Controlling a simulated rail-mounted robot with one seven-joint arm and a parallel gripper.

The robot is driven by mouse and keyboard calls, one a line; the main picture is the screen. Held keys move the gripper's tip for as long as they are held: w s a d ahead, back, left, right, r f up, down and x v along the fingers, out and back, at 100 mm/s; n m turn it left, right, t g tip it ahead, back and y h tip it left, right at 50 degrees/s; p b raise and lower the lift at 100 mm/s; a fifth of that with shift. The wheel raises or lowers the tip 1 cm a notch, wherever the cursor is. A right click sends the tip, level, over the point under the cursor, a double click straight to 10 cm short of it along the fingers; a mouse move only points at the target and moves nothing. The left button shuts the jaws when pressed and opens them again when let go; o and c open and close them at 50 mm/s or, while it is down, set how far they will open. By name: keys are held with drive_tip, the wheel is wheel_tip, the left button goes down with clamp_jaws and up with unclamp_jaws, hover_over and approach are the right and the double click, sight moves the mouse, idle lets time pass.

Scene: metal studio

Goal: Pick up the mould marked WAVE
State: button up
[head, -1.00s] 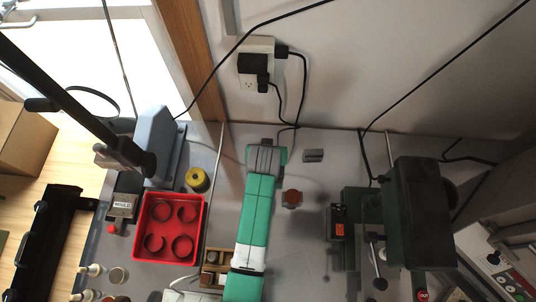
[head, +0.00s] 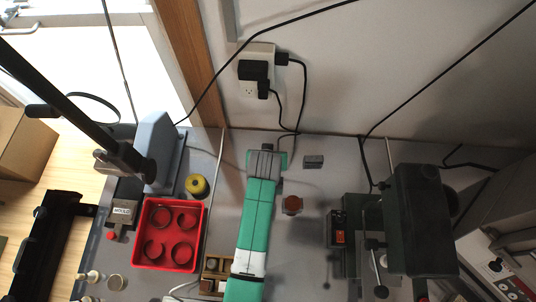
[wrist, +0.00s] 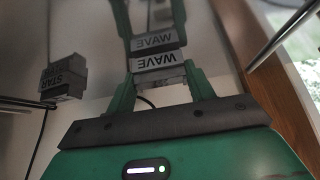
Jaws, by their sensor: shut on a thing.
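The WAVE mould (wrist: 158,63) is a small grey block with dark lettering that reads upside down in the wrist view. My gripper (wrist: 160,78) has its green fingers on both sides of it and is shut on it. A mirrored WAVE shows right above the mould, like a reflection in the shiny bench. I cannot tell whether the mould touches the bench. In the head view my gripper (head: 266,156) is at the back of the bench, near the wall, and the lettering is too small to read there.
A grey block marked STAR (wrist: 62,82) lies to the left in the wrist view. In the head view a brown-red round piece (head: 292,204) is right of my arm. A red tray (head: 146,232) and yellow roll (head: 196,185) stand left, a dark machine (head: 415,220) right.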

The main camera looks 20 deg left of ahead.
drive_tip(key=r+p, duration=0.4)
drive_tip(key=shift+s+d, duration=0.1)
drive_tip(key=shift+s, duration=0.25)
drive_tip(key=s+d+p, duration=0.1)
drive_tip(key=s+p, duration=0.1)
drive_tip(key=s+d+p, duration=0.1)
drive_tip(key=s+p, duration=0.1)
drive_tip(key=s, duration=0.1)
drive_tip(key=s+r+p, duration=0.1)
drive_tip(key=s+p, duration=0.2)
drive_tip(key=shift+s+d, duration=0.2)
drive_tip(key=shift+d, duration=0.2)
drive_tip(key=s, duration=0.1)
drive_tip(key=s+d, duration=0.1)
drive_tip(key=s, duration=0.3)
drive_tip(key=shift+d+f, duration=0.3)
drive_tip(key=shift+f, duration=0.05)
drive_tip(key=shift+s+d+r, duration=0.1)
drive_tip(key=shift+s+d, duration=0.1)
drive_tip(key=shift+s, duration=0.3)
